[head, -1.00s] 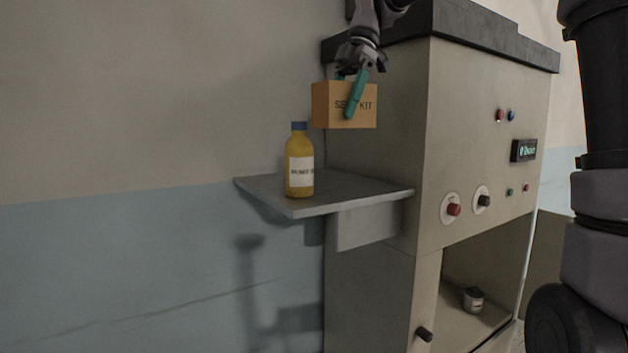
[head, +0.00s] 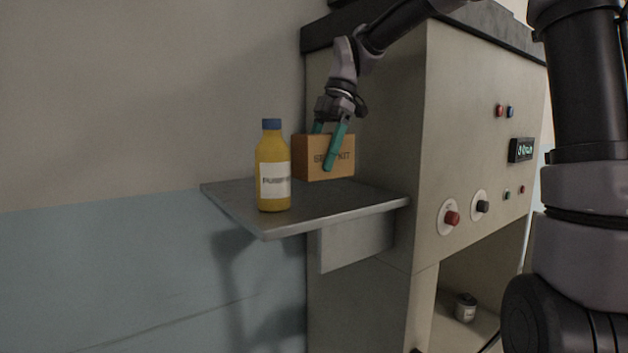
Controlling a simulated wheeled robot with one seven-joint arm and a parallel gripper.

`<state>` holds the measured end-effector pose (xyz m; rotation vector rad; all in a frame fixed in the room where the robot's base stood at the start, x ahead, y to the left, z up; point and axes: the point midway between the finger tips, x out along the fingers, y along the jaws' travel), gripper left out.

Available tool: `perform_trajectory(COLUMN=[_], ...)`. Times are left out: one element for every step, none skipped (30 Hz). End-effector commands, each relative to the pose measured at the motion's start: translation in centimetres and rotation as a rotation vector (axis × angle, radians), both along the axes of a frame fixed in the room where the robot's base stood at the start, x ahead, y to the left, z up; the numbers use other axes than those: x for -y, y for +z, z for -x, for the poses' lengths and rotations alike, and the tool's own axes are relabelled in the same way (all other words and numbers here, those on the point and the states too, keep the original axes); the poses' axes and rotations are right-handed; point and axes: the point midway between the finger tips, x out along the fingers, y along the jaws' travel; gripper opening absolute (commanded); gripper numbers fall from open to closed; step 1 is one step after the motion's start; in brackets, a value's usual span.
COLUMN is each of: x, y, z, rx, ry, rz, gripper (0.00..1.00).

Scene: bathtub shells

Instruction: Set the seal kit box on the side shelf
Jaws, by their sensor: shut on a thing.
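The seal kit box (head: 312,168) is an orange-brown carton with dark lettering, upright at the back right of the side shelf. My gripper (head: 326,150) comes from above with teal fingers and is shut on the box, one finger across its lettered front. The side shelf (head: 350,202) is a grey plate fixed to the side of the beige cabinet. The box's bottom edge appears at or just above the shelf surface; I cannot tell whether it touches.
A yellow bottle (head: 273,180) with a blue cap stands on the shelf, left of the box and nearer the front. The beige cabinet (head: 375,130) with buttons and knobs rises right of the box. The shelf's front right is bare. A small container (head: 465,308) sits in the lower opening.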

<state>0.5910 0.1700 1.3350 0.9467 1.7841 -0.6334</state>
Motion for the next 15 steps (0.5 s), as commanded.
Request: perform_trajectory(x=[0.0,0.0,0.0,0.0,0.0,0.0,0.0,0.0,0.0,0.0,0.0,0.0,0.0,0.0,0.0], y=[-0.5,-0.7,-1.0,-1.3,-1.7,-2.3,-2.8,-3.3,-3.8,-4.1,-4.4,-4.6,-4.7,-4.7,-4.7], z=[0.0,0.0,0.0,0.0,0.0,0.1,0.0,0.0,0.0,0.0,0.0,0.0,0.0,0.0,0.0], rx=[-0.001,0.0,0.0,0.0,0.0,-0.001,-0.001,-0.002,-0.002,-0.002,-0.001,0.0,0.0,0.0,0.002], ry=[0.0,0.001,0.001,0.001,0.001,0.0,0.0,0.0,-0.001,-0.001,0.0,0.0,0.0,0.0,-0.001], rz=[0.0,-0.001,-0.001,-0.001,-0.001,0.0,0.001,0.0,0.0,-0.001,-0.001,-0.001,-0.001,-0.001,-0.001], gripper=[0.0,0.0,0.0,0.0,0.0,0.0,0.0,0.0,0.0,0.0,0.0,0.0,0.0,0.0,0.0])
